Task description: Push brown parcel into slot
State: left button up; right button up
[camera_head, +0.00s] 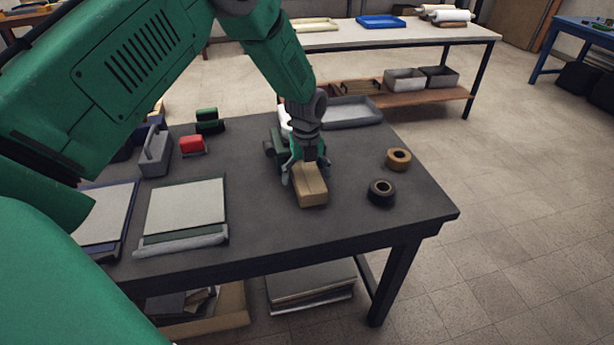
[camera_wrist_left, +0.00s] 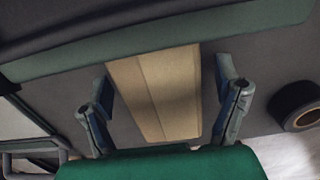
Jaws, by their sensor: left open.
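The brown parcel (camera_head: 311,188) is a small cardboard box lying on the dark table, its near end facing me. My left gripper (camera_head: 305,180) is over the parcel from above, its fingers apart. In the left wrist view the parcel (camera_wrist_left: 158,92) lies between the two open fingers (camera_wrist_left: 165,105), with gaps showing on both sides. A green bar with a dark area behind it (camera_wrist_left: 150,45) runs across the parcel's far end; whether it is the slot I cannot tell. In the head view my gripper and arm hide the parcel's far end. My right gripper is not seen.
A black tape roll (camera_head: 381,192) and a tan tape roll (camera_head: 398,159) lie right of the parcel. A grey tray (camera_head: 350,112) is behind. Left are a pale-topped board (camera_head: 186,205), a red block (camera_head: 192,146) and a grey caddy (camera_head: 154,152). The table front is clear.

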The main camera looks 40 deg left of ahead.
pick_arm(q)
notch_tip(320, 180, up, 12)
jog(key=shift+f, duration=0.25)
